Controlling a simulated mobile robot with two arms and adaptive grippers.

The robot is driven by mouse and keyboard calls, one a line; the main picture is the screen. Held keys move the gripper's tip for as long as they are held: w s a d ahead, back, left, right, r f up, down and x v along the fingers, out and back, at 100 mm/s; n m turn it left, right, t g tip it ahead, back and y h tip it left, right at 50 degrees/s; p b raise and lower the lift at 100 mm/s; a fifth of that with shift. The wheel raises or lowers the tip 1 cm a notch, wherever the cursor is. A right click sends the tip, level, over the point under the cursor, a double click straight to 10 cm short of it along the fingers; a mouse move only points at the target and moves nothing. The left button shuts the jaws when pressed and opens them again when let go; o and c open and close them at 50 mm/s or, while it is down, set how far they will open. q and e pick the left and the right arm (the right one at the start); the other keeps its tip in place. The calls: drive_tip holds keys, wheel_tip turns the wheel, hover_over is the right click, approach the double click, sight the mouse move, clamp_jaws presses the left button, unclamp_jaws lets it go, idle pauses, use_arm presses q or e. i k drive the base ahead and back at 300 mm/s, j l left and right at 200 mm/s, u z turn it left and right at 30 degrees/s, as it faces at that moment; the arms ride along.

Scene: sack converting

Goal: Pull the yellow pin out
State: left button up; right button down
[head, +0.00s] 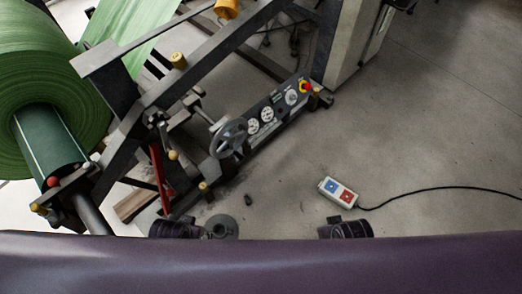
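Several yellow parts show on the dark metal roll stand, and I cannot tell which one is the yellow pin. A yellow cylinder (179,61) stands on the upper beam. A small yellow knob (173,155) sits below it near a red bar, and another yellow knob (203,186) is lower by the frame's foot. A yellow-orange knob (38,208) is at the left, by the roll's shaft end. A larger yellow-orange piece (227,8) is at the top edge. Neither of my grippers is in view.
A large green roll (50,85) fills the upper left on its stand. A handwheel (229,138) and a control panel (267,114) sit on the machine. A pendant box (338,192) with a black cable lies on the floor. The floor (430,130) at right is otherwise clear.

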sight(37, 208)
drive_tip(key=i, duration=0.15)
drive_tip(key=k, duration=1.1)
drive_tip(key=u, duration=1.45)
